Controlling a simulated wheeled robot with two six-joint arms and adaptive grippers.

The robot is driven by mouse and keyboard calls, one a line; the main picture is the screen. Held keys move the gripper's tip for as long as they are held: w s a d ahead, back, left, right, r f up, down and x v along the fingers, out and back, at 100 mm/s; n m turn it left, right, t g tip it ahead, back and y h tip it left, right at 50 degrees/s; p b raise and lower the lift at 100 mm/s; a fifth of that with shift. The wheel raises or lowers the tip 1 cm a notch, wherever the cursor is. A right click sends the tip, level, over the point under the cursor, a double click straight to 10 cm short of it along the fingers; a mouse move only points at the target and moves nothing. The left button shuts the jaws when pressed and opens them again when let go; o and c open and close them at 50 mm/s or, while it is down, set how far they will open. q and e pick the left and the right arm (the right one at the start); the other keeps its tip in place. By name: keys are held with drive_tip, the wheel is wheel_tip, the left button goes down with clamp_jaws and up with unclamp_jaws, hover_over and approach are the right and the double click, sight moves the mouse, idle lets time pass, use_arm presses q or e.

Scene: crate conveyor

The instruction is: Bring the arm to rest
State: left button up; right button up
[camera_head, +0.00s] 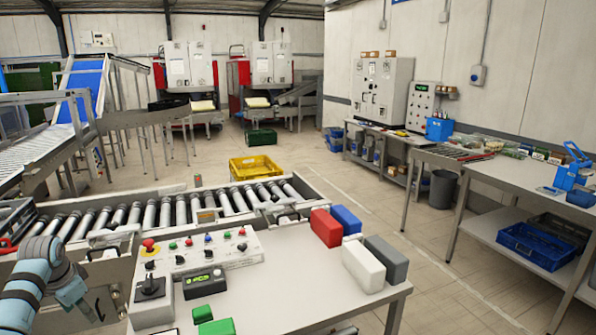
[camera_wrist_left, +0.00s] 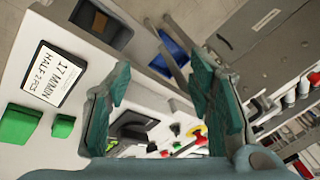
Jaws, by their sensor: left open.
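My left arm comes in at the lower left of the head view. Its gripper (camera_head: 92,302) is beside the left end of the control panel, near the roller conveyor. In the left wrist view the teal fingers of the gripper (camera_wrist_left: 155,85) stand wide apart with nothing between them. The control panel (camera_head: 225,248) has a red stop button (camera_head: 149,244), a joystick (camera_head: 150,286) and several small knobs. The red button also shows past the fingers in the left wrist view (camera_wrist_left: 199,136). My right gripper is not in view.
The roller conveyor (camera_head: 180,208) runs behind the work table (camera_head: 295,300). Red (camera_head: 326,228), blue (camera_head: 346,219), white (camera_head: 363,264) and grey (camera_head: 386,258) blocks stand on the table's right. Green blocks (camera_head: 216,326) lie in front. A written card (camera_wrist_left: 58,72) lies near them. A yellow crate (camera_head: 255,169) stands beyond.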

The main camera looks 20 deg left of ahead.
use_arm(q)
drive_tip(key=s+a+f+n+g+y, duration=0.1)
drive_tip(key=s+a+f+g+y, duration=0.15)
drive_tip(key=s+a+f, duration=0.6)
drive_tip(key=s+a+f+m+t+y, duration=0.1)
drive_tip(key=s+a+f+m+y, duration=0.15)
drive_tip(key=s+f, duration=0.55)
drive_tip(key=s+a+f+m+t+y, duration=0.1)
drive_tip(key=s+a+f+t+y, duration=0.2)
drive_tip(key=s, duration=1)
drive_tip(key=s+d+f+n+g+h, duration=0.1)
drive_tip(key=s+d+f+h, duration=0.15)
drive_tip(key=d+f, duration=0.85)
drive_tip(key=s+d+f+n+g+h, duration=0.1)
drive_tip(key=s+d+f+g+h, duration=0.15)
drive_tip(key=d+f, duration=0.9)
drive_tip(key=s+d+f+n+h, duration=0.1)
drive_tip(key=d+f+h, duration=0.1)
drive_tip(key=d, duration=1.2)
drive_tip(key=s+d+f+h, duration=0.1)
drive_tip(key=d+f+h, duration=0.2)
drive_tip(key=d, duration=1.1)
drive_tip(key=shift+d+f+n, duration=0.3)
drive_tip(key=shift+d+n, duration=0.05)
drive_tip(key=shift+d, duration=0.05)
